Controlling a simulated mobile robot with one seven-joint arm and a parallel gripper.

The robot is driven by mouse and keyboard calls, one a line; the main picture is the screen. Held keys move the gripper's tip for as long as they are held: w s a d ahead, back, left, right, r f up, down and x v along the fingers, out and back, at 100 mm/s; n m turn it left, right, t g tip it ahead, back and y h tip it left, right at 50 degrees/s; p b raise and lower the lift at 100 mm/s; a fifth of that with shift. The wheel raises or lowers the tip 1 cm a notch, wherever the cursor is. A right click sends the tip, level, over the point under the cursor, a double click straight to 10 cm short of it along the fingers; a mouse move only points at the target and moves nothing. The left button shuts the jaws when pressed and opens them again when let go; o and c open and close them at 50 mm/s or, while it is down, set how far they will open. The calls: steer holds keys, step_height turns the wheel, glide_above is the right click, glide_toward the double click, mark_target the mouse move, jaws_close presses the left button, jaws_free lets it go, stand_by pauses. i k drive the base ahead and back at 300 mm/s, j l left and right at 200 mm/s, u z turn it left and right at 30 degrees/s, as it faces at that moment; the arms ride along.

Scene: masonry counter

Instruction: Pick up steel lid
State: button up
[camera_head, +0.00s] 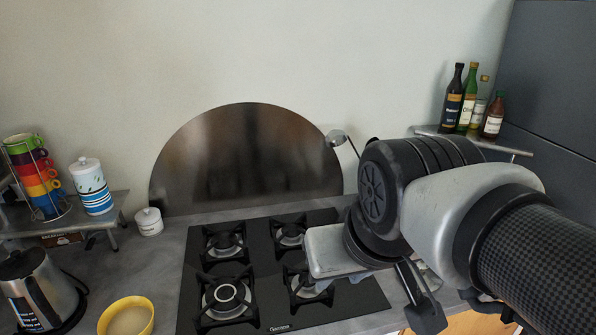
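I cannot make out a steel lid for certain. A pale, shiny edge (431,279) shows on the counter just behind my gripper, mostly covered by it, and I cannot tell what it is. My gripper (428,314) is at the lower right, pointing down over the counter to the right of the hob. One dark finger shows clearly. The rest is hidden by my arm, so I cannot tell its opening or whether it holds anything.
A black gas hob (262,283) lies in the middle, before a rounded steel splashback (245,160). A ladle-like utensil (337,138) stands behind my arm. A kettle (42,295), yellow bowl (127,318) and white pot (149,222) are left. Bottles (467,98) stand on a right shelf.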

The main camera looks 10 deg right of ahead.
mark_target(433, 281)
steer(key=i+l, duration=0.1)
steer(key=l, duration=1.2)
steer(key=i+l, duration=0.15)
steer(key=l, duration=0.5)
